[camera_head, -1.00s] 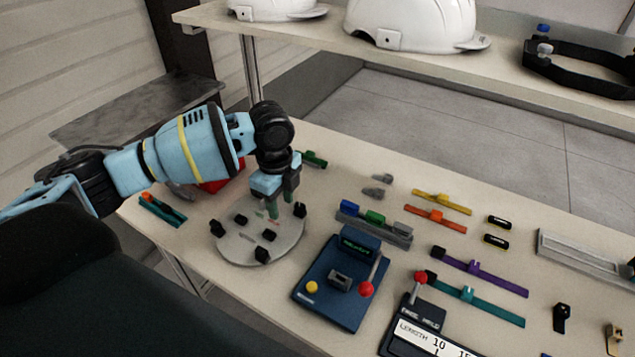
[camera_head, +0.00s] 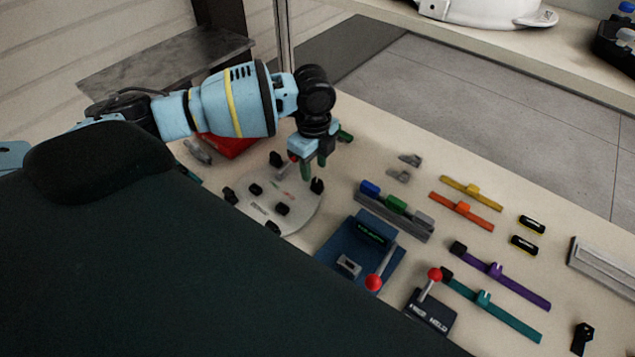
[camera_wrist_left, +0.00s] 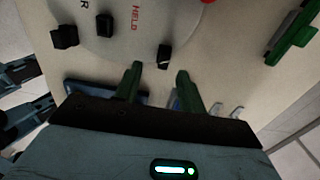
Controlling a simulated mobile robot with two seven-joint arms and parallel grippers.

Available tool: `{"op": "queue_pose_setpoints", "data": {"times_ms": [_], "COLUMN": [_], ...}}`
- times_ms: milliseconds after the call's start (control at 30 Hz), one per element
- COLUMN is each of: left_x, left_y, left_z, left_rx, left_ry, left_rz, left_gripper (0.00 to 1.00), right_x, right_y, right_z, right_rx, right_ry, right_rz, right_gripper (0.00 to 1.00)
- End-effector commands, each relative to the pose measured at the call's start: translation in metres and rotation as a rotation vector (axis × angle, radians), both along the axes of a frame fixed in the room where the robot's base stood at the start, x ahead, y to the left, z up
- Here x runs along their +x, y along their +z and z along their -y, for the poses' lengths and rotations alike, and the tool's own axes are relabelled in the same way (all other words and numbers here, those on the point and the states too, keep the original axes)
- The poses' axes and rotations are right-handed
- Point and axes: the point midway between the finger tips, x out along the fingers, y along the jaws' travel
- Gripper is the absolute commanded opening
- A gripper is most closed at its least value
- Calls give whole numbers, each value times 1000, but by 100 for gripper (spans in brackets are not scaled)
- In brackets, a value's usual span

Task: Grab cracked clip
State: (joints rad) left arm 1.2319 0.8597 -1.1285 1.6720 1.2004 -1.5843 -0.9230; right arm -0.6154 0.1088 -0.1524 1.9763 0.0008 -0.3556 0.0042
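A round grey disc (camera_head: 296,217) on the table carries several small black clips. One black clip (camera_head: 317,185) stands at the disc's right edge. In the left wrist view this clip (camera_wrist_left: 164,56) shows a thin pale line across it, like a crack. My left gripper (camera_head: 314,172) has green fingers and hangs over that edge of the disc. In the wrist view the fingers (camera_wrist_left: 158,76) are apart and empty, with the clip just beyond their tips and between their lines. My right gripper is not in view.
A blue box with a red-knobbed lever (camera_head: 373,282) stands in front of the disc. A rack of coloured blocks (camera_head: 395,214) is to its right, with coloured strips (camera_head: 462,211) beyond. A red object (camera_head: 228,146) and a green piece (camera_head: 345,136) lie behind.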

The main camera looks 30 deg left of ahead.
Motion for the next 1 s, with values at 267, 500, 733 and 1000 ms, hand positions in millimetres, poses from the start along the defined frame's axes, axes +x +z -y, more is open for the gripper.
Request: {"op": "queue_pose_setpoints", "data": {"times_ms": [267,500,733,1000], "left_x": [6,6,6,6], "left_y": [-36,-50,-50,-50], "left_z": [4,3,4,4], "left_rx": [1,1,1,0], "left_ry": [0,-1,-1,-1], "left_rz": [-5,0,0,0], "left_gripper": [40,40,32,0], "right_x": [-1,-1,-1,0], "right_y": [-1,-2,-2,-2], "right_z": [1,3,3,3], "right_rx": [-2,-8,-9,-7], "right_ry": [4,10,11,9], "right_rz": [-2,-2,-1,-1], "right_gripper": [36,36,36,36]}}
